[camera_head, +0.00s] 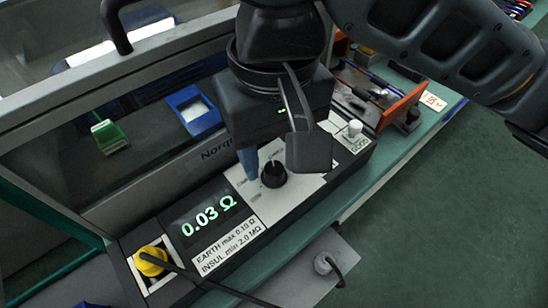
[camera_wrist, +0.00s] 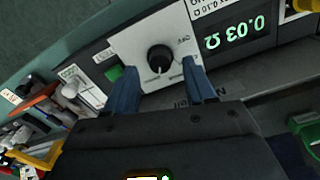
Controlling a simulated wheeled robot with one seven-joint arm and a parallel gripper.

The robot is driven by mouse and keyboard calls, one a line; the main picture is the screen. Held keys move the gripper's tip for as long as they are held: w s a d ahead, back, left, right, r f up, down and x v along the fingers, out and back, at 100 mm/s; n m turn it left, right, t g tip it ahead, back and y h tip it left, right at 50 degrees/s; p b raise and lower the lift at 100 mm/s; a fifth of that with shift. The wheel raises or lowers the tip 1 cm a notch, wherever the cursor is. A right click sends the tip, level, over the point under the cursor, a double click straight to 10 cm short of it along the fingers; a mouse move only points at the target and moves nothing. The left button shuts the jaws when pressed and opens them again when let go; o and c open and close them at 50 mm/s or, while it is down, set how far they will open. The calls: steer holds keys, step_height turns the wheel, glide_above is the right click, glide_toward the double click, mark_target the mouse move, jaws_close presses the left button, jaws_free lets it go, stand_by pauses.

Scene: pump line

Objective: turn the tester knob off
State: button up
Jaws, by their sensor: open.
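The tester knob (camera_head: 273,174) is a round black dial with a pale pointer line, on a white panel of the tester. In the wrist view the knob (camera_wrist: 160,58) sits between my two blue fingers, apart from both. The tester's display (camera_head: 208,213) glows green and reads 0.03 Ω; it also shows in the wrist view (camera_wrist: 235,34). My gripper (camera_head: 270,154) is open over the panel, one blue finger left of the knob. The other finger is hidden in the head view. My gripper (camera_wrist: 160,72) holds nothing. The knob's small position labels are too small to read fully.
A yellow plug (camera_head: 151,261) with a black cable sits at the tester's left end. A blue bin (camera_head: 194,110) lies behind the clear screen.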

steer(key=shift+f, duration=0.95)
steer(key=shift+c, duration=0.2)
jaws_close()
